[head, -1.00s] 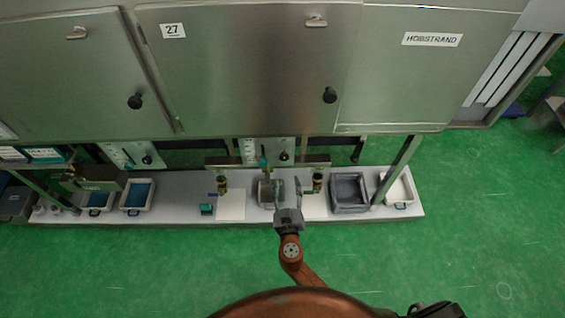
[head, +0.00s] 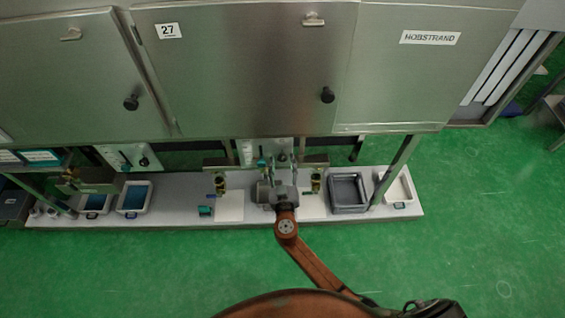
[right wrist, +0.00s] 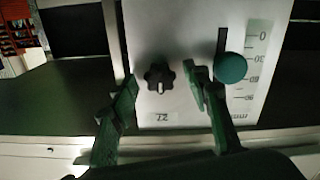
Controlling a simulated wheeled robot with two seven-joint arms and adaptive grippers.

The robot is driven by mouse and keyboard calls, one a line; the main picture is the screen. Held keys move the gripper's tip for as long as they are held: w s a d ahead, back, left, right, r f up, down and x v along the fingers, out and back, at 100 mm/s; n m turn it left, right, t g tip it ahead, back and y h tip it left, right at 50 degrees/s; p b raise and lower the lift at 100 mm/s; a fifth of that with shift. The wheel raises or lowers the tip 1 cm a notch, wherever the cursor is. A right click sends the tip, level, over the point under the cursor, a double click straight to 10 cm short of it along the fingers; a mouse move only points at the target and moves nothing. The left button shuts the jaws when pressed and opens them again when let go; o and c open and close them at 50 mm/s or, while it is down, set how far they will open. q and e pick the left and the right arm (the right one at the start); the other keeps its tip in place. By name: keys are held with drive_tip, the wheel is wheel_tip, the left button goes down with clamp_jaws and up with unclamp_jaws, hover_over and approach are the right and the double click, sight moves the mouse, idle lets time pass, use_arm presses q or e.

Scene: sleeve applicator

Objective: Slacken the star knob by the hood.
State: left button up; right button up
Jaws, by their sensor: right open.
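The black star knob (right wrist: 158,77) sits on a white panel (right wrist: 180,25) below the steel hood marked 27 (head: 225,75). A teal ball (right wrist: 230,68) on a slot with a scale is beside it. In the head view the star knob (head: 283,155) is at the panel's right side. My right gripper (right wrist: 160,84) is open, its fingers on either side of the knob in the right wrist view; whether they touch it I cannot tell. In the head view my right gripper (head: 282,164) reaches up to the panel. My left gripper is not in view.
A second, similar panel (head: 112,154) stands further left. The long white bench (head: 175,212) carries a grey tray (head: 348,207), a white tray (head: 411,200), blue-filled trays (head: 134,210) and a small teal block (head: 205,211). Brass-coloured fittings (head: 316,183) stand near my right gripper. Green floor in front is open.

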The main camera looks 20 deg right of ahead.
drive_tip(key=shift+c, duration=0.4)
drive_tip(key=c, duration=1.1)
